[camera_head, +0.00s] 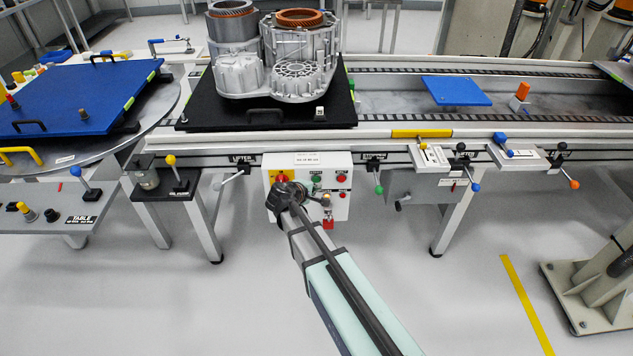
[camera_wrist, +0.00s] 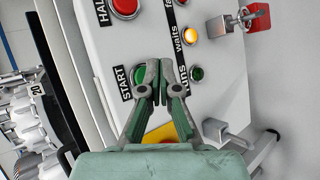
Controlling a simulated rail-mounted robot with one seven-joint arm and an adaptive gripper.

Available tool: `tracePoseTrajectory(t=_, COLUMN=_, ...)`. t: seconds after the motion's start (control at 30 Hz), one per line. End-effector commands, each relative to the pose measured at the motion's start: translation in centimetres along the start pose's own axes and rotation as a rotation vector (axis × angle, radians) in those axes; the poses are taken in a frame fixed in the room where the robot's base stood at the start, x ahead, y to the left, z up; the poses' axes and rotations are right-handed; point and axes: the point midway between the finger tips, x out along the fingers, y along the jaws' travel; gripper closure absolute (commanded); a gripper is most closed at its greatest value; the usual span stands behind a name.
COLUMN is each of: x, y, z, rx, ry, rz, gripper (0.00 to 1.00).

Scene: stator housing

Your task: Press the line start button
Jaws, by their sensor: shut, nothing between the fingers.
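The white control panel (camera_head: 309,160) hangs on the front of the conveyor frame. In the wrist view its green START button (camera_wrist: 138,76) is partly covered by my fingertips. It also shows in the head view as a green button (camera_head: 316,178). My gripper (camera_wrist: 160,76) is shut and empty, its tips in front of the panel between START and the dark green "runs" lamp (camera_wrist: 197,73). I cannot tell whether the tips touch the panel. The amber "waits" lamp (camera_wrist: 190,35) looks lit.
A red HALT button (camera_wrist: 126,6) is beside START. A red button on a yellow plate (camera_wrist: 160,133) is partly hidden by my gripper. A red key or switch (camera_wrist: 257,17) sticks out at the panel's edge. Above the panel, a black pallet (camera_head: 340,112) carries the metal housing (camera_head: 300,62).

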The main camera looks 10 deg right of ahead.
Motion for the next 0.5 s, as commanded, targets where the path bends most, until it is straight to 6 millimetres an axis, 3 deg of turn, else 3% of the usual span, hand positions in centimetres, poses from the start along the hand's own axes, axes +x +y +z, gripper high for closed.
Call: tracePoseTrajectory(t=0.5, x=0.50, y=0.36, z=-0.37, rx=0.000, ry=0.000, rz=0.000, gripper=1.00)
